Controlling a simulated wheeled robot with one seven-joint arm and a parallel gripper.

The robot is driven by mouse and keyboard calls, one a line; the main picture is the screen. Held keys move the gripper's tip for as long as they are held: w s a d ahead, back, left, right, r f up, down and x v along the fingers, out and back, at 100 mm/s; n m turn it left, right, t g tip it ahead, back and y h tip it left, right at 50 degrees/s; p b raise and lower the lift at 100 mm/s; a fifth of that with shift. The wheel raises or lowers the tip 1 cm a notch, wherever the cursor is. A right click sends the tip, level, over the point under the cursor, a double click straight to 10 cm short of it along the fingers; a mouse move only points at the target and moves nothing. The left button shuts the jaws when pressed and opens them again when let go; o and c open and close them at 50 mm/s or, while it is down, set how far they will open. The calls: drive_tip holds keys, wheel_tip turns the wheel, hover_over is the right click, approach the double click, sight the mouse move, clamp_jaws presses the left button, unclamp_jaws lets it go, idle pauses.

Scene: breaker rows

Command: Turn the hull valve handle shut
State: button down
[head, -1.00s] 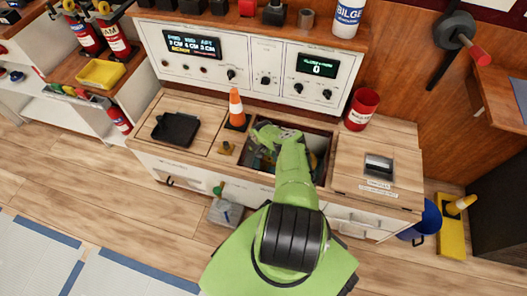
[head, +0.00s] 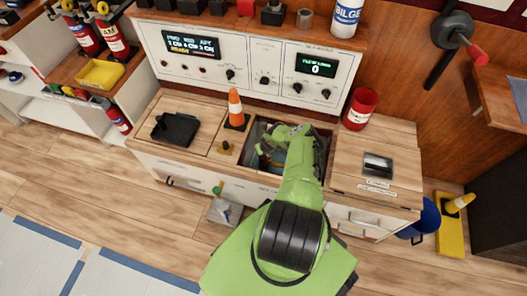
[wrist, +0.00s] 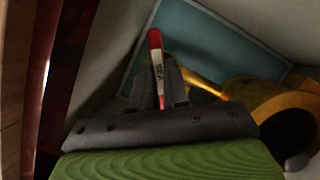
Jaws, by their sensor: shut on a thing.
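The hull valve handle (wrist: 156,62) is a narrow red lever with a white lettered label, standing nearly upright in the wrist view. My gripper (wrist: 158,88) is shut on it, with a dark finger on each side and the handle's end showing beyond them. A yellow rounded body with a thin yellow arm (wrist: 262,108) lies at the right of the wrist view; how it joins the handle is hidden. In the head view my gripper (head: 264,152) is down inside the open hatch (head: 327,150), and my wrist and forearm hide most of the inside.
The hatch walls stand close around my gripper. The instrument panel (head: 266,62) rises behind.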

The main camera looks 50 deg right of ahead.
drive_tip(key=n+y, duration=0.1)
drive_tip(key=n, duration=0.1)
drive_tip(key=n+b, duration=0.1)
drive_tip(key=n, duration=0.1)
drive_tip(key=shift+s+d+f+n+y+b, duration=0.1)
drive_tip(key=shift+s+d+n+y+b, duration=0.05)
drive_tip(key=shift+n+y+b, duration=0.2)
drive_tip(key=n+y, duration=0.1)
drive_tip(key=n, duration=0.1)
drive_tip(key=n+y, duration=0.1)
drive_tip(key=n, duration=0.2)
drive_tip(key=shift+d+n, duration=0.2)
drive_tip(key=shift+n, duration=0.15)
drive_tip(key=shift+y, duration=0.25)
drive_tip(key=c, duration=1.1)
unclamp_jaws()
drive_tip(key=p+v, duration=0.5)
drive_tip(key=v, duration=0.3)
drive_tip(key=p+v, duration=0.5)
drive_tip(key=v, duration=0.3)
drive_tip(key=shift+w, duration=0.25)
